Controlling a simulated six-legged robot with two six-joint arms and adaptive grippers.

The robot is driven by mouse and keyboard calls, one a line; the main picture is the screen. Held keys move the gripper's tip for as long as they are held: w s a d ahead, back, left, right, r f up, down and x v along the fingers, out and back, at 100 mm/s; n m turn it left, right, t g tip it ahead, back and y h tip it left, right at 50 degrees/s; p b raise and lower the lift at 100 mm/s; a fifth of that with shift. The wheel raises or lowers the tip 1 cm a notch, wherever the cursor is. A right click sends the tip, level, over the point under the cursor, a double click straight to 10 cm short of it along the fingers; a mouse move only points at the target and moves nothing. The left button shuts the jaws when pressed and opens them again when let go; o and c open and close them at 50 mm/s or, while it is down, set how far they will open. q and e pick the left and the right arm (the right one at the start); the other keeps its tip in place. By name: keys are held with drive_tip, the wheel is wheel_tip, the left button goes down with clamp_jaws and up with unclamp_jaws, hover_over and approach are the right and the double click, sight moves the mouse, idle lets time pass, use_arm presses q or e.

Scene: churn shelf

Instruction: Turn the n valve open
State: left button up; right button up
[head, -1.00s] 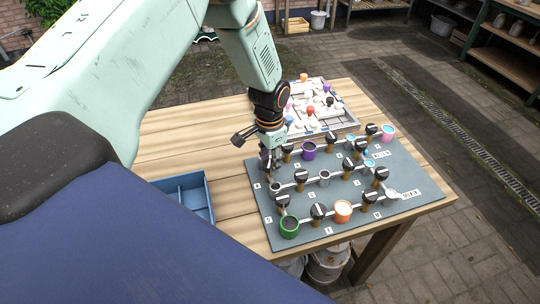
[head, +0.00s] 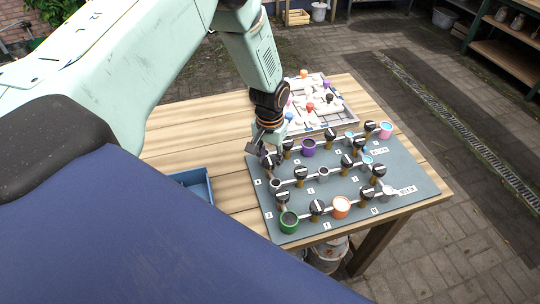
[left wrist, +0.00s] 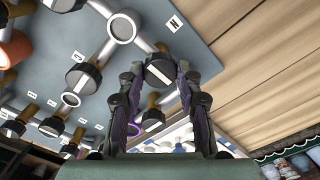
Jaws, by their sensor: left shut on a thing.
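A grey valve board (head: 405,171) lies on the table with rows of black-knobbed valves on brass stems along white pipes. My left gripper (head: 268,158) points down at the board's far left corner. In the left wrist view its two fingers (left wrist: 160,85) stand on either side of a black valve knob (left wrist: 160,70) with a pale bar across its top, and are shut on it. A small label (left wrist: 175,22) that seems to read N lies on the board near this valve. In the head view the gripper mostly hides the held knob. My right gripper is out of view.
Coloured cups, such as a green one (head: 289,222) and a purple one (head: 308,148), sit along the pipes. Neighbouring valves stand close by. A tray of coloured knobs (head: 352,120) lies behind the board. A blue bin (head: 196,183) stands to its left. Bare tabletop (head: 172,145) shows left of the gripper.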

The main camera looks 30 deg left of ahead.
sight(270, 161)
use_arm(q)
drive_tip(key=shift+s+f, duration=0.2)
drive_tip(key=shift+s, duration=0.15)
drive_tip(key=o, duration=1.2)
drive_tip(key=shift+w+r, duration=0.1)
drive_tip(key=shift+w, duration=0.1)
drive_tip(key=shift+c, duration=0.2)
drive_tip(key=shift+w+r, duration=0.1)
drive_tip(key=shift+r, duration=0.2)
wheel_tip(270, 161, up, 11)
drive_tip(key=shift+r, duration=0.2)
